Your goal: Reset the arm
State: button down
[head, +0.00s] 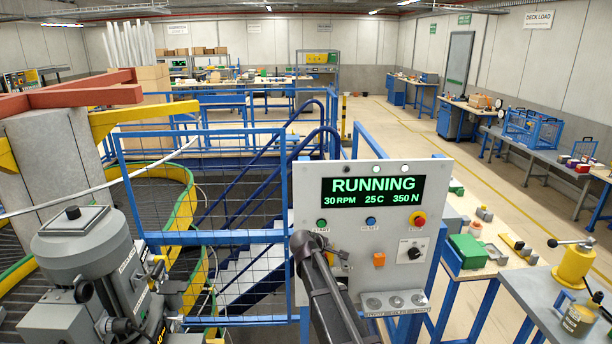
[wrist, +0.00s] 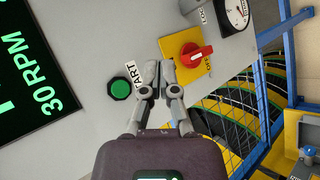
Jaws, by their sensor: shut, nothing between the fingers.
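My gripper (wrist: 158,70) is shut and empty in the wrist view, its fingertips together in front of a grey control panel. The green START button (wrist: 120,88) is just left of the fingertips. A red rotary switch on a yellow plate (wrist: 194,56) is just right of them. I cannot tell whether the fingertips touch the panel. In the head view my dark arm reaches up to the lower left of the panel (head: 300,190), hiding part of it; the fingertips are not clear there. The display (head: 373,190) reads RUNNING, 30 RPM, 25 C, 350 N.
A blue mesh railing (head: 205,238) stands left of the panel, with the conveyor's green and yellow curved edge (head: 190,200) behind it. A grey motor unit (head: 85,250) is at front left. Benches with parts line the right; the aisle floor (head: 500,195) is clear.

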jog(key=s+d+f+m+g+y+b, duration=0.2)
jog(key=s+f, duration=0.4)
jog(key=s, duration=0.4)
jog(key=s+d+f+m+g+y+b, duration=0.2)
jog(key=s+d+f+m+g+b, duration=0.1)
jog(key=s, duration=0.7)
jog(key=s+d+f+m+g+y+b, duration=0.2)
jog(key=s+f+m+g+b, duration=0.2)
jog(key=s+f+m, duration=0.2)
jog(key=s+f, duration=0.2)
jog(key=s, duration=0.2)
jog(key=shift+s+d+f+m, duration=0.3)
jog(key=shift+s+m, duration=0.05)
jog(key=shift+m, duration=0.05)
